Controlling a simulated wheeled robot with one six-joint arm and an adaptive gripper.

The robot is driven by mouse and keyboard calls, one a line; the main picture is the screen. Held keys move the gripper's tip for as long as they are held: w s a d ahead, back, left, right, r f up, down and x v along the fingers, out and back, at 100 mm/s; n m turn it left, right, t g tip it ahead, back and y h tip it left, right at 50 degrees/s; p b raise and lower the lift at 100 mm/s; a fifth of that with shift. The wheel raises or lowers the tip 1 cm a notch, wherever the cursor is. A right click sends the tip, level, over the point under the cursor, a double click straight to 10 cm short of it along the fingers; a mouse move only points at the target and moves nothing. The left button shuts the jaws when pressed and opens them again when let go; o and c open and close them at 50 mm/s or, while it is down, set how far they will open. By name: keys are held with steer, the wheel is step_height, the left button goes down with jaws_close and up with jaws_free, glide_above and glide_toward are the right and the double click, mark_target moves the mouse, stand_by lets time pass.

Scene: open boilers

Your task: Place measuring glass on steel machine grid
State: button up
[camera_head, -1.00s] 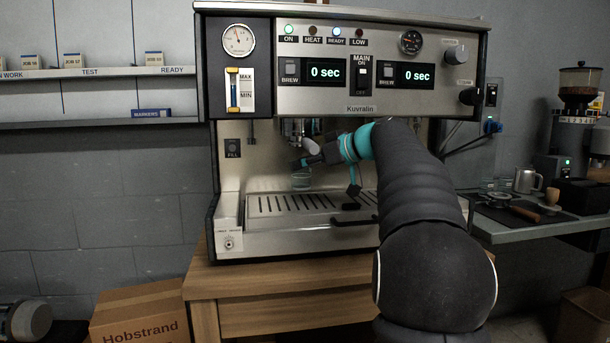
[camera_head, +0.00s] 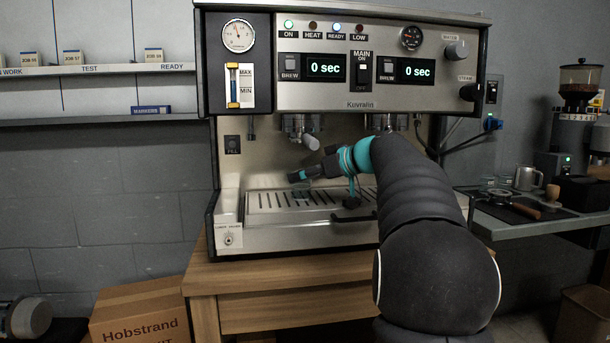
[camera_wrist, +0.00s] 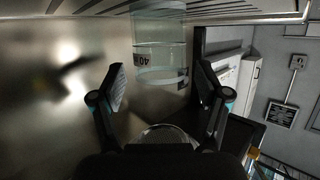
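The measuring glass (camera_wrist: 160,62) is a clear cylinder with dark markings, in the wrist view between and beyond my fingertips. In that view, gaps show between the glass and both fingers. My gripper (camera_wrist: 161,78) is open around it. In the head view my gripper (camera_head: 299,175) is low over the left half of the steel machine grid (camera_head: 270,202). The glass (camera_head: 301,191) shows only faintly below it, against the grid slots. The grid crosses the top of the wrist view (camera_wrist: 225,8), where the glass overlaps it. Whether its base fully rests there is hard to see.
The coffee machine's group heads (camera_head: 300,124) hang above the grid. Its steel back panel (camera_wrist: 50,80) is close on the left in the wrist view. A metal jug (camera_head: 527,178) and tools stand on a side table at right. The grid's left part is clear.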

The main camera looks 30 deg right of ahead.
steer(key=shift+r, duration=0.25)
steer(key=shift+s+d, duration=0.2)
steer(key=shift+s, duration=0.1)
steer(key=v, duration=1.1)
steer(key=shift+s, duration=0.1)
